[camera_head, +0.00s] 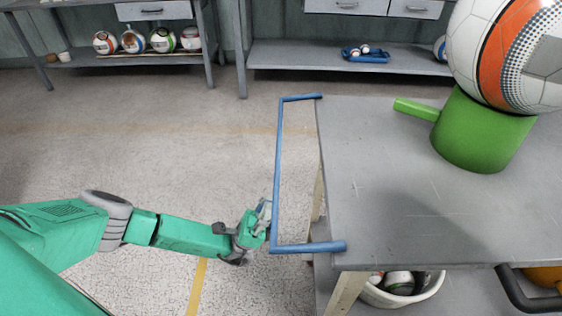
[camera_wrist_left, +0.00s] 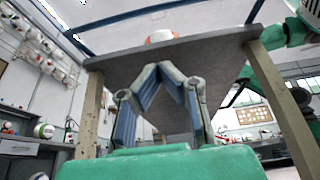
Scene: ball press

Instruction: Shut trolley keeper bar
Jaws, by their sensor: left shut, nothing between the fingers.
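The blue keeper bar (camera_head: 277,170) is a U-shaped rail at the left side of the grey trolley top (camera_head: 375,215). Its long side stands out to the left of the edge, and its two short arms reach the top at the far and near corners. My left gripper (camera_head: 264,215) is shut and empty, just left of the bar near its near corner. I cannot tell whether they touch. In the left wrist view, the shut fingers (camera_wrist_left: 168,68) point toward the trolley's underside, with the blue bar (camera_wrist_left: 135,14) overhead.
A green press cylinder with a handle (camera_head: 475,130) stands on the trolley, bearing a large ball (camera_head: 505,55). A white bucket of balls (camera_head: 400,292) sits below the top. Shelves (camera_head: 350,62) line the back wall.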

